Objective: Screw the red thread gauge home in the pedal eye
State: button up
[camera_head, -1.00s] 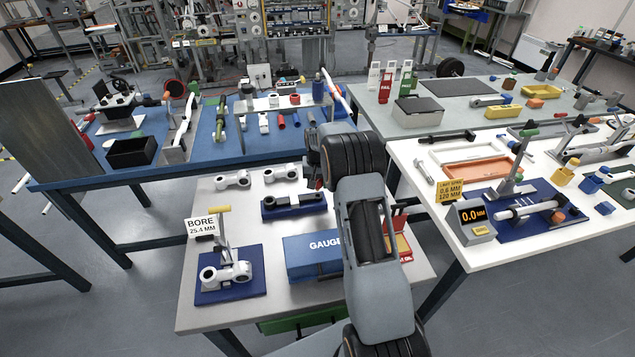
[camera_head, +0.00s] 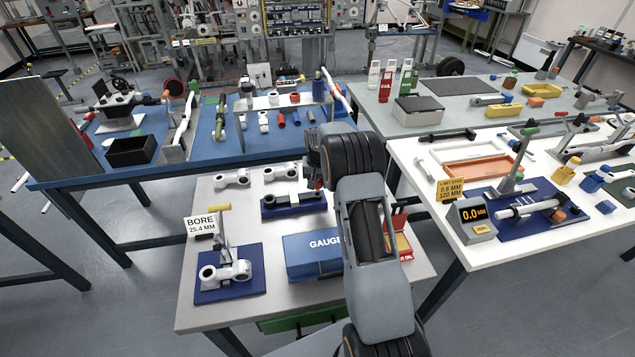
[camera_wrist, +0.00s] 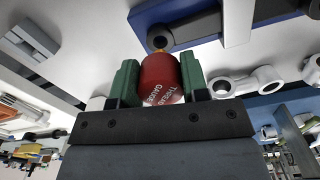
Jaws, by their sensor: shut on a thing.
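The red thread gauge (camera_wrist: 160,80), with white lettering, is between the two green fingers of my gripper (camera_wrist: 158,76) in the wrist view. My gripper is shut on it. The gauge's far end is at the pedal eye (camera_wrist: 159,41), the round end of a dark crank arm (camera_wrist: 192,30). A small brassy bit shows between them; how deep the thread sits I cannot tell. The crank lies in a blue fixture (camera_wrist: 145,14), which also shows in the head view (camera_head: 281,211).
A blue gauge box (camera_head: 312,257) stands in front of the fixture, with a red tray (camera_head: 402,241) to its right. A bore stand on a blue plate (camera_head: 247,283) is at the left. White linkage parts (camera_head: 232,179) lie behind. Bare table shows between them.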

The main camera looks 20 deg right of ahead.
jog(key=shift+f+b, duration=0.85)
jog(key=shift+f, duration=0.45)
jog(key=o, duration=0.3)
jog(key=c, duration=0.4)
jog(key=shift+o, duration=0.2)
jog(key=m, duration=0.7)
jog(key=shift+w, duration=0.1)
jog(key=m, duration=0.6)
jog(key=shift+m, duration=0.3)
jog(key=m, duration=0.6)
jog(key=shift+w+m, duration=0.15)
jog(key=shift+m, duration=0.15)
jog(key=m, duration=0.7)
jog(key=shift+f, duration=0.1)
jog(key=o, duration=0.7)
jog(key=shift+o, duration=0.2)
